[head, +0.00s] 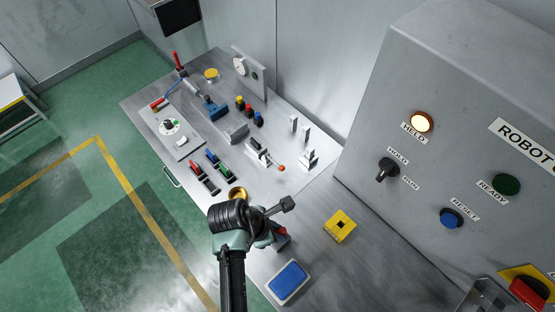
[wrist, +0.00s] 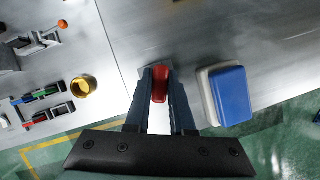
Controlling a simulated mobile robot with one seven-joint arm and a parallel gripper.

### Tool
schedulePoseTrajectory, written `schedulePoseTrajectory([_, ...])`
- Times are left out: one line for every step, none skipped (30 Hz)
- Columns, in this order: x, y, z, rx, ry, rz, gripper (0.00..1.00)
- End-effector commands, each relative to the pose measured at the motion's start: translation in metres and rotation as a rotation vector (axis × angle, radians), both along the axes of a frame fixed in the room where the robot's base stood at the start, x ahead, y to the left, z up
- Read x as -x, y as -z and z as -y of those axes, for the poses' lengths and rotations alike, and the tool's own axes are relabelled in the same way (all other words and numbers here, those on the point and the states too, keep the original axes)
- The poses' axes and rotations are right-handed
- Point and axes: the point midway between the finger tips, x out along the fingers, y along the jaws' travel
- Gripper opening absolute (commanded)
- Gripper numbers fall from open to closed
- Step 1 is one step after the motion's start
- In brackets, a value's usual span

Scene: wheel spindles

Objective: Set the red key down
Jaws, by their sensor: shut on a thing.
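The red key (wrist: 160,82) shows as a rounded red piece between my fingers in the wrist view. My gripper (wrist: 159,74) is shut on it, with one dark blue finger on each side.
A blue pad in a pale tray (head: 289,281) lies close by, right of my gripper in the wrist view. A yellow block with a dark opening (head: 340,226) stands to the right. A brass cup (head: 238,194) is beyond my wrist. A grey control cabinet (head: 450,130) borders the right.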

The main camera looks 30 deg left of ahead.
Motion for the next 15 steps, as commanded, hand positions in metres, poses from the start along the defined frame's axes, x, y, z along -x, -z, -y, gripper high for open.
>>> schedulePoseTrajectory([-0.0002,0.0,-0.0001,0.0,0.0,0.0,0.0])
schedulePoseTrajectory([-0.0001,0.0005,0.0,0.0,0.0,0.0,0.0])
schedulePoseTrajectory([-0.0001,0.0017,0.0,0.0,0.0,0.0,0.0])
schedulePoseTrajectory([-0.0002,0.0028,-0.0001,0.0,0.0,0.0,0.0])
schedulePoseTrajectory([-0.0002,0.0036,-0.0001,0.0,0.0,0.0,0.0])
schedulePoseTrajectory([-0.0002,0.0028,-0.0002,-0.001,0.0,0.001,0.29])
schedulePoseTrajectory([-0.0002,0.0027,-0.0002,0.0,0.0,0.0,0.34])
schedulePoseTrajectory([-0.0002,0.0027,-0.0001,0.0,0.0,0.0,0.4])
schedulePoseTrajectory([-0.0002,0.0027,-0.0001,0.0,0.0,0.0,0.47])
schedulePoseTrajectory([-0.0002,0.0027,-0.0001,0.0,0.0,0.0,0.52])
schedulePoseTrajectory([-0.0001,0.0027,-0.0001,0.0,0.0,0.0,0.52])
schedulePoseTrajectory([-0.0001,0.0027,-0.0001,0.0,0.0,0.0,0.52])
schedulePoseTrajectory([-0.0001,0.0027,-0.0001,0.0,0.0,0.0,0.52])
schedulePoseTrajectory([-0.0001,0.0027,-0.0001,0.0,0.0,0.0,0.52])
schedulePoseTrajectory([0.0,0.0027,0.0,0.0,0.0,0.0,0.52])
